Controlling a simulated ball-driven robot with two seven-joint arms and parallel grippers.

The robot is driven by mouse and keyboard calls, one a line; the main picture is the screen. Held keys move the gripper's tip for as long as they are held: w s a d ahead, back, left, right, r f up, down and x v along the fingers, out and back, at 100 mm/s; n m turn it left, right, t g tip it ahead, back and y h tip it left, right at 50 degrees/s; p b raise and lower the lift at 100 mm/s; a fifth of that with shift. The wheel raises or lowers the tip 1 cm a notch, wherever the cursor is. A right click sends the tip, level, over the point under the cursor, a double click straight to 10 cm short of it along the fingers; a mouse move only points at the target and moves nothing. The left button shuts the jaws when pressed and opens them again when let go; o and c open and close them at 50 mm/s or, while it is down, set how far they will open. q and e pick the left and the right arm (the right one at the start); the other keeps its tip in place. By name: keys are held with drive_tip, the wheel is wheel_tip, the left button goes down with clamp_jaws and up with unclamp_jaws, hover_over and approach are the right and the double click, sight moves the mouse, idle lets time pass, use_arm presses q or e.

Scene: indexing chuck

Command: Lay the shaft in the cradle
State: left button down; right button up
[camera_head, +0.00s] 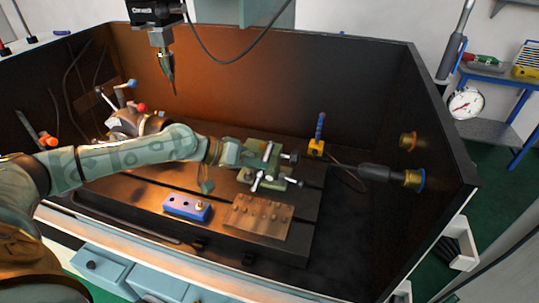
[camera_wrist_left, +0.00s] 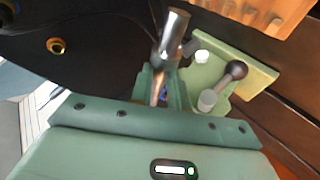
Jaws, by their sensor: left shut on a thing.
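The shaft (camera_wrist_left: 172,38) is a shiny metal cylinder in the left wrist view. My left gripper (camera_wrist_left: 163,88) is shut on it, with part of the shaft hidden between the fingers. A pale green fixture (camera_wrist_left: 235,75) with a black-knobbed lever, which looks like the cradle, is close beside the shaft. I cannot tell whether they touch. In the head view the green fixture (camera_head: 262,158) stands on the machine bed, and my left gripper (camera_head: 238,154) is at its left side. The shaft cannot be made out clearly there. My right gripper is not in view.
A blue block (camera_head: 186,207) and a copper-coloured plate (camera_head: 258,216) lie in front of the fixture. A yellow block with a blue handle (camera_head: 317,140) stands behind it. A tool spindle (camera_head: 165,50) hangs above. Dark enclosure walls (camera_head: 310,75) surround the bed.

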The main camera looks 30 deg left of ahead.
sight(254, 188)
use_arm(q)
drive_tip(key=s+n+g, duration=0.1)
drive_tip(key=s+d+n+g+h, duration=0.1)
drive_tip(key=s, duration=0.1)
drive_tip(key=s+d+n+g, duration=0.1)
drive_tip(key=shift+s+d+f+h, duration=0.15)
drive_tip(key=shift+f+h, duration=0.15)
drive_tip(key=shift+h, duration=0.1)
drive_tip(key=shift+n, duration=0.4)
drive_tip(key=shift+f, duration=0.15)
wheel_tip(254, 188, down, 6)
drive_tip(key=b, duration=0.5)
drive_tip(key=shift+r, duration=0.25)
drive_tip(key=shift+a+p, duration=0.3)
